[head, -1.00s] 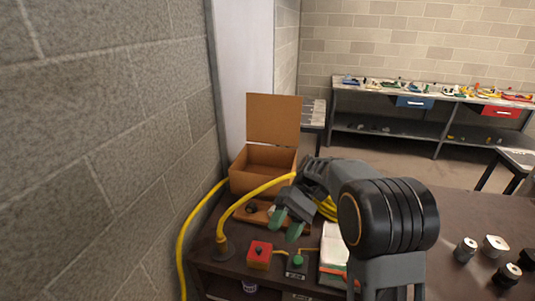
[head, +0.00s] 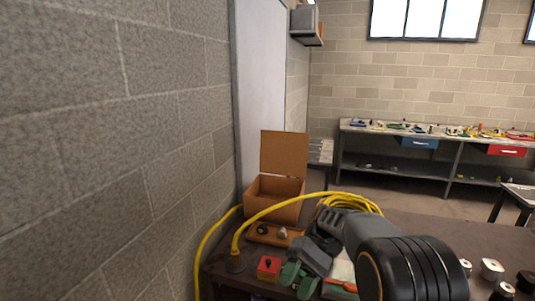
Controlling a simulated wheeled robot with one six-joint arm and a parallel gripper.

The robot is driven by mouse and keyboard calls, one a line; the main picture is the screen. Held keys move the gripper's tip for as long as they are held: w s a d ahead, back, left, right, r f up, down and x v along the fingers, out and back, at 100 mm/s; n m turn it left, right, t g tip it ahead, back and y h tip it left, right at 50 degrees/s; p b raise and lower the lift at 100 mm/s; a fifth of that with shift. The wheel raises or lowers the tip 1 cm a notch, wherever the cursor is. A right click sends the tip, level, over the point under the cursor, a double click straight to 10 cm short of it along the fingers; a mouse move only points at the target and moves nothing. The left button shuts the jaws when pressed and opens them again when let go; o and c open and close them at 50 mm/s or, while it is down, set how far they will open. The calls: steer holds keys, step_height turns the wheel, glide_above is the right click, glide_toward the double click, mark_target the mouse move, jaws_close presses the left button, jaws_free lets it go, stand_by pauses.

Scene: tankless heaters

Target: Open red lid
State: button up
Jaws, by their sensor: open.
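A small box with a red top (head: 269,266) sits near the front left of the dark workbench. It has a small dark spot on top, and I cannot tell a hinge or an opening edge. My gripper (head: 298,279) is just right of the red box, pointing down, with its green fingertips apart and nothing seen between them. It appears apart from the red box. The gripper hides the bench spot where the small box with the green button stood.
An open cardboard box (head: 276,200) stands behind, with a brown tray (head: 266,236) before it. A yellow hose (head: 238,237) arches over the bench by the left block wall (head: 130,160). Dark and silver knobs (head: 491,267) stand at right. A far bench (head: 385,171) lines the back wall.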

steer(key=d+f+m+t+h, duration=0.3)
steer(key=d+f+t+h, duration=0.1)
steer(key=f+t, duration=0.25)
steer(key=s+d+r+t+h, duration=0.3)
steer(key=s+d+r+t, duration=0.2)
steer(key=t, duration=0.4)
steer(key=s+r, duration=0.1)
steer(key=s, duration=0.1)
steer(key=shift+s+d+r, duration=0.15)
steer(key=shift+s+d, duration=0.2)
steer(key=shift+s, duration=0.05)
steer(key=shift+r, duration=0.1)
steer(key=shift+c, duration=0.5)
steer(key=shift+d, duration=0.1)
